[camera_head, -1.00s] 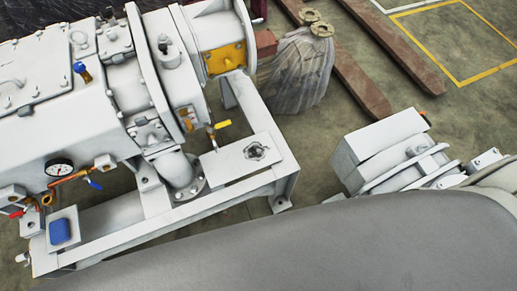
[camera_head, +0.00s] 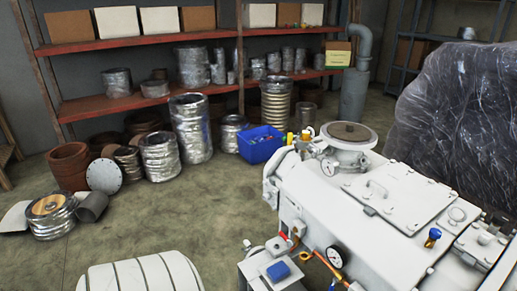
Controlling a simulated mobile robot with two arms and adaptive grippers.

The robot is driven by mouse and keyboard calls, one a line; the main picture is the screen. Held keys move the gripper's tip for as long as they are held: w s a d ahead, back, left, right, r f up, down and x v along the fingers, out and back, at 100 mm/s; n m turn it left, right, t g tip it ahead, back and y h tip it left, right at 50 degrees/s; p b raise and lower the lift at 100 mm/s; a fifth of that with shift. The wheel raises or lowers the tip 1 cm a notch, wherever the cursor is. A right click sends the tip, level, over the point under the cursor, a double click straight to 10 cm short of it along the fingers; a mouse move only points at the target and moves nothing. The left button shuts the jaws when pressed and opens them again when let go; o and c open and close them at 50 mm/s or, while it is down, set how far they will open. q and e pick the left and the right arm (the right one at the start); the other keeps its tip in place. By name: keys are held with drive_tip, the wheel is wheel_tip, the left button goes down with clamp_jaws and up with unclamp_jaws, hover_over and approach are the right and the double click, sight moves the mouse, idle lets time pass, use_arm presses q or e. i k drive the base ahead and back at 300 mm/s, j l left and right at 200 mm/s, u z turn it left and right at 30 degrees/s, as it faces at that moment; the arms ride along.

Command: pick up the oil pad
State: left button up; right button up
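A small blue block (camera_head: 278,271), which looks like the oil pad, lies on a pale square platform (camera_head: 256,268) at the near end of the white vacuum machine (camera_head: 365,225). It is near the bottom edge of the head view, slightly right of centre. It lies left of a round gauge (camera_head: 334,257) and small pipes with a red valve handle. Neither of my grippers is in view, so I cannot tell whether they are open or shut.
A blue crate (camera_head: 260,145) with small items stands behind the machine. Foil-wrapped cylinders stand before red shelves (camera_head: 150,102). A dark plastic-wrapped bulk (camera_head: 455,115) is at right. The floor (camera_head: 170,220) left of the machine is largely clear.

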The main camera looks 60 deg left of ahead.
sight(277, 271)
drive_tip(key=u, duration=1.6)
drive_tip(key=i+j+z, duration=0.1)
drive_tip(key=j, duration=0.25)
